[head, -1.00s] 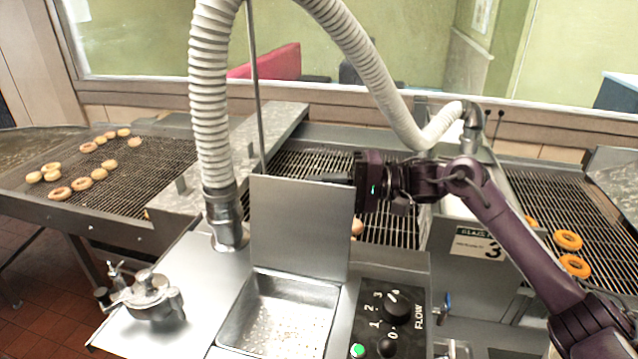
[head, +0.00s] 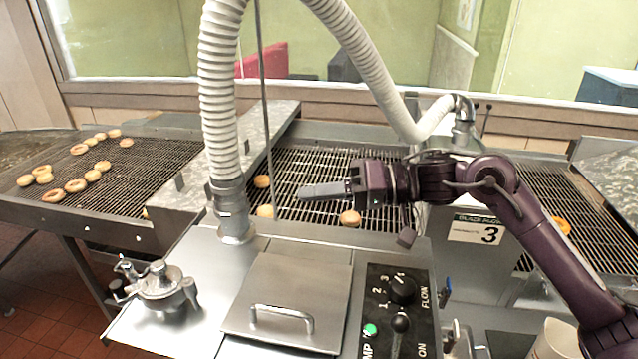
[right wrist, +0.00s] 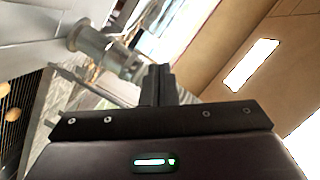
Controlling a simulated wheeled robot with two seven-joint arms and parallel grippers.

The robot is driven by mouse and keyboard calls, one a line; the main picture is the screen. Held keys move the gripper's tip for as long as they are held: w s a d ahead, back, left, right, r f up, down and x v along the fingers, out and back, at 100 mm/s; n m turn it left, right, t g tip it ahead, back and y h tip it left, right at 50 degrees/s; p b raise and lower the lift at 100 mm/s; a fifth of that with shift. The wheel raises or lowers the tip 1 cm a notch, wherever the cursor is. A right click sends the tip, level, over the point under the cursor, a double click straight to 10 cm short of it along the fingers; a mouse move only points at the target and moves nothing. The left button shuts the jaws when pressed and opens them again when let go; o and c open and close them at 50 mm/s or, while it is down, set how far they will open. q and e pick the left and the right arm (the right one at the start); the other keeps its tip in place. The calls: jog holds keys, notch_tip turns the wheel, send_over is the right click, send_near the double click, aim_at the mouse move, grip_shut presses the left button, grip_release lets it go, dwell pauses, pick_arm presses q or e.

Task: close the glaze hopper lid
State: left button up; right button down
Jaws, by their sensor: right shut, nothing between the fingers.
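The hopper lid (head: 289,290) is a square steel plate with a bar handle (head: 282,318) on top. In the head view it lies flat over the hopper, and the basin is hidden beneath it. My right gripper (head: 303,192) is shut and empty. It is above and behind the lid, over the conveyor grid, with its fingers pointing left and apart from the lid. The right wrist view shows its fingers together (right wrist: 161,72). My left gripper is not in view.
A ribbed white hose (head: 217,105) rises from a pipe fitting left of the lid. A FLOW control panel (head: 399,310) is right of it. A metal valve fitting (head: 163,287) stands at the left. Donuts (head: 350,218) lie on the conveyor behind.

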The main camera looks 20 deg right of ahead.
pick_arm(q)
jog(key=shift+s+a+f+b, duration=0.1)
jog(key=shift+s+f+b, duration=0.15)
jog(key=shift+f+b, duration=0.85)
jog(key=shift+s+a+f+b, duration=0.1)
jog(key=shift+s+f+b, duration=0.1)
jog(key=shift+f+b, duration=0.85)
pick_arm(e)
jog(key=s+a+f+n+h, duration=0.1)
jog(key=s+a+f+n, duration=0.1)
jog(key=s+a+n, duration=0.2)
jog(key=shift+s+a+f+t, duration=0.2)
jog(key=shift+s+a+t, duration=0.15)
jog(key=shift+s, duration=0.8)
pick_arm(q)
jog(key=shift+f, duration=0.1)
